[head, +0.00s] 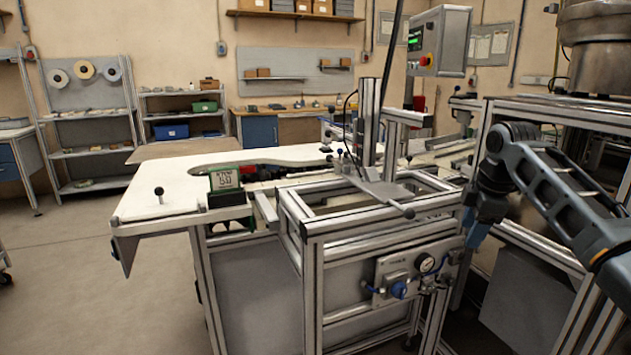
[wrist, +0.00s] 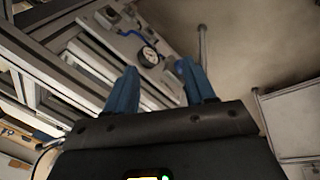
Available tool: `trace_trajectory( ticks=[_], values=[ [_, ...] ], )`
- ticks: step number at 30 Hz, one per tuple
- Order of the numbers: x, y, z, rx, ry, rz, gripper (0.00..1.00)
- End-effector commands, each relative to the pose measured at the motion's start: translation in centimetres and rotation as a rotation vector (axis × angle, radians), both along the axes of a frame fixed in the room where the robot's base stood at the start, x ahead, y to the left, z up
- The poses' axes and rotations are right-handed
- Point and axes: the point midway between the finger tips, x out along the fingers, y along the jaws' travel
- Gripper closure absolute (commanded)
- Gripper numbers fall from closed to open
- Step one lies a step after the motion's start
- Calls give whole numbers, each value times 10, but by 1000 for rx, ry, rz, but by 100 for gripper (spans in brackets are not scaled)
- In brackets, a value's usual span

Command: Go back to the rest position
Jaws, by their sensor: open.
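My arm (head: 570,195) comes in from the right edge of the head view, bent, with its end hanging down at the right of the aluminium-framed work station (head: 375,225). My gripper shows there with blue fingers (head: 476,230), in front of the frame side. In the wrist view my gripper (wrist: 160,68) has its two blue fingers spread apart with nothing between them. Beyond the fingers a round gauge (wrist: 148,56) and a blue hose show on a panel. I see no object held.
A white table top (head: 155,200) extends left from the station, with a small green-framed display box (head: 225,185) on it. A steel bowl (head: 595,45) stands on the right-hand frame. Tape reels (head: 84,69) hang on the back panel. Open floor (head: 100,250) lies at the left.

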Motion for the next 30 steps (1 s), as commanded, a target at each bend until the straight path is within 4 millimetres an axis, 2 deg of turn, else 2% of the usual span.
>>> trace_trajectory(
  ticks=[1,5,8,12,14,21,26,30],
  values=[
    [-2,10,-14,17,-7,-3,46],
    [-5,34,-47,64,-43,-23,46],
    [-11,60,-80,118,-77,-45,46],
    [-29,104,-131,215,-138,-100,46],
    [-40,121,-151,258,-163,-130,46],
    [-94,180,-216,426,-254,-272,46],
    [-140,207,-248,528,-307,-383,46],
    [-185,222,-268,606,-352,-486,46]
  ],
)
